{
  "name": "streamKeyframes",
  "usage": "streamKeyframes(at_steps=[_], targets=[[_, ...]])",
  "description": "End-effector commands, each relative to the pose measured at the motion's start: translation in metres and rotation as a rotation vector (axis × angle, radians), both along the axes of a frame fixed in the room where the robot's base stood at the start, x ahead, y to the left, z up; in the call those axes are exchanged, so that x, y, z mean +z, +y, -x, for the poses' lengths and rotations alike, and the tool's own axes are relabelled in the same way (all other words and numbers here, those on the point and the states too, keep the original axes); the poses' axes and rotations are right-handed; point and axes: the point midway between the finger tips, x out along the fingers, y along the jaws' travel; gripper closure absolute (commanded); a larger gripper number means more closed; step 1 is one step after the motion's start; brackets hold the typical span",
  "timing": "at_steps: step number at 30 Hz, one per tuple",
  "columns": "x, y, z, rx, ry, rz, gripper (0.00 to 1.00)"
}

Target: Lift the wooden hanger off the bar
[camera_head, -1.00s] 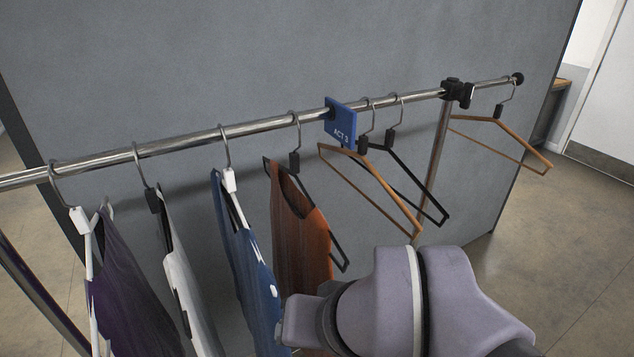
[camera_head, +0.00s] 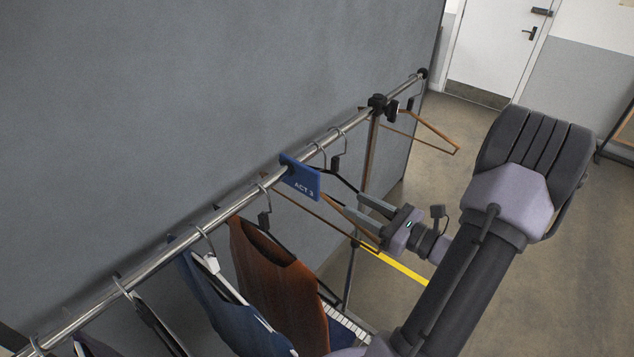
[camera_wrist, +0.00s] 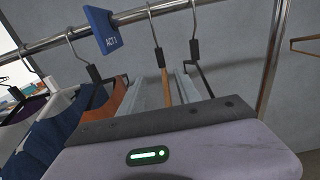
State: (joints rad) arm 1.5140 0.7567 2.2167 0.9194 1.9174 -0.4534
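A black hanger (camera_wrist: 194,49) hangs close behind, by the right finger in the wrist view.
A brown garment (camera_head: 275,285) and a blue one (camera_head: 222,310) hang close left of the sign. Another wooden hanger (camera_head: 425,135) hangs at the bar's far end, past the black clamp (camera_head: 377,103). A grey panel (camera_head: 180,90) stands behind the bar. Open floor lies to the right.

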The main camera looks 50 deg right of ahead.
Motion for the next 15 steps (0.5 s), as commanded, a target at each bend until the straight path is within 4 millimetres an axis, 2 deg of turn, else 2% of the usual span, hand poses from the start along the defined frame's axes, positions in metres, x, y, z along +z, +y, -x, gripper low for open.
streamKeyframes(at_steps=[5,15], targets=[[0.001,-0.001,-0.015,-0.007,-0.003,-0.003,0.6],[0.001,0.006,-0.073,-0.002,-0.001,-0.003,0.6]])
